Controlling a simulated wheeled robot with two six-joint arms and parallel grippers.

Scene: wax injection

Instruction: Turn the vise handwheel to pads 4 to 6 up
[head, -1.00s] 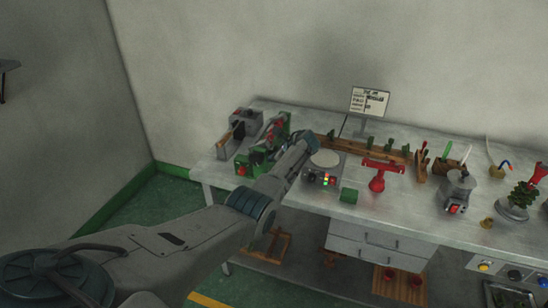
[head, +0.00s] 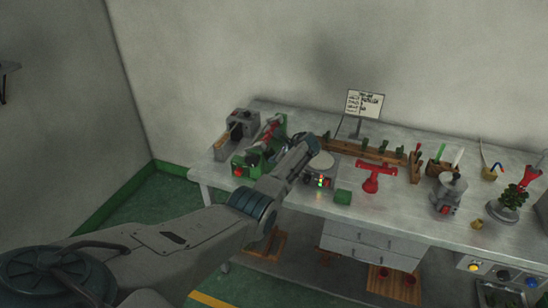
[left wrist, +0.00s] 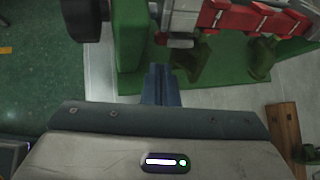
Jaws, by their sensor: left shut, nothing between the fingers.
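The green vise (head: 257,155) stands at the left end of the bench, with red and grey parts along its top. In the left wrist view its green body (left wrist: 131,35) and a row of red pads (left wrist: 235,20) show close up. A dark round part (left wrist: 82,18), perhaps the handwheel, is cut off by the upper left edge. My left gripper (left wrist: 158,80) is shut and empty, its fingers pointing at the vise's base; contact cannot be told. In the head view my forearm hides its fingers. The pad numbers cannot be read. My right gripper is out of view.
A grey machine (head: 238,128) stands left of the vise. Right of it are a grey box with lit buttons (head: 320,170), a green block (head: 343,197) and a red stand (head: 372,177). A wooden rack (head: 350,148) and a sign (head: 364,103) stand behind.

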